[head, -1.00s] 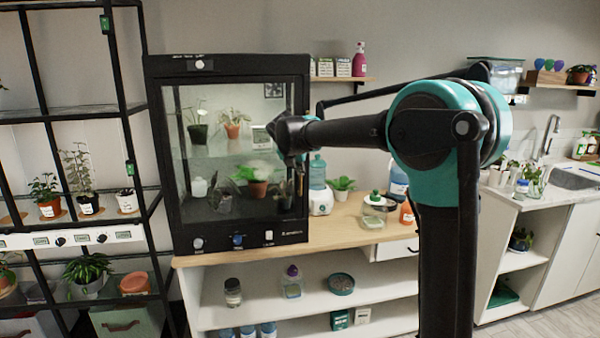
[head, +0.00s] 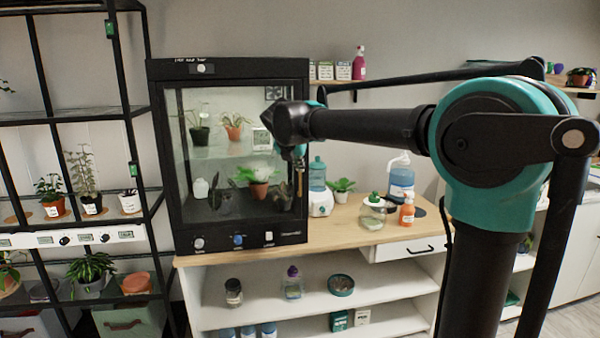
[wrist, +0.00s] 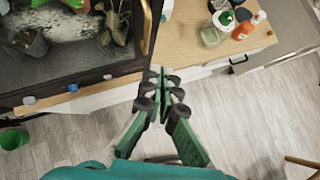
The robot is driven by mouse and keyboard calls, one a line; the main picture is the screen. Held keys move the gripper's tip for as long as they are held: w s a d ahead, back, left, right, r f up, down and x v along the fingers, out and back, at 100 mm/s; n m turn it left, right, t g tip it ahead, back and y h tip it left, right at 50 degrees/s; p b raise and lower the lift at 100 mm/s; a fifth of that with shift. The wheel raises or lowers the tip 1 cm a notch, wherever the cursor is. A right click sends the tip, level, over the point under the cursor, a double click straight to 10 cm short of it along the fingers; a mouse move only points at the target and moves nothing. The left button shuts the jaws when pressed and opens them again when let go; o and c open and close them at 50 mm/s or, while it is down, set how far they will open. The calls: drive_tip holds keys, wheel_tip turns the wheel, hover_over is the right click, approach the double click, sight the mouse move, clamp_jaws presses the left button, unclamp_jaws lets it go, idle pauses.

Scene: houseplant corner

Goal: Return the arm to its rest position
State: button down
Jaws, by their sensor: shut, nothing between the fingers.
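My gripper (wrist: 160,92) is shut and empty in the wrist view, its green fingers pointing down over the floor in front of the bench edge. In the head view my arm reaches from the right across to the front of the glass cabinet, folded high at its elbow. The gripper itself is mostly hidden behind my arm's end there, with a small teal part showing in front of the cabinet's right side. The cabinet (head: 240,247) is a black-framed case with potted plants inside.
The wooden bench top (head: 325,232) holds a blue-capped dispenser (head: 319,190), a glass jar (head: 371,214), an orange spray bottle (head: 407,211) and a large blue bottle (head: 401,181). A black plant rack (head: 128,110) stands at left. A green bin (wrist: 12,139) stands on the open floor (wrist: 255,110).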

drive_tip(key=s+d+f+m+g, duration=0.1)
drive_tip(key=s+d+f+m, duration=0.5)
drive_tip(key=d+f+m, duration=0.25)
drive_tip(key=s+d+f+m+g, duration=0.2)
drive_tip(key=s+d+f+m, duration=0.45)
drive_tip(key=d, duration=0.25)
drive_tip(key=s+d+f+m+y, duration=0.1)
drive_tip(key=s+d+f+m, duration=0.3)
drive_tip(key=s+f+m, duration=0.5)
drive_tip(key=s+d+f+m+g, duration=0.1)
drive_tip(key=s+d+f+m, duration=0.3)
drive_tip(key=s+f+m, duration=0.5)
drive_tip(key=shift+s+d+f+m+y, duration=0.3)
drive_tip(key=shift+s+d+y, duration=0.1)
drive_tip(key=shift+s, duration=0.5)
drive_tip(key=shift+w+r, duration=0.1)
drive_tip(key=shift+r, duration=0.05)
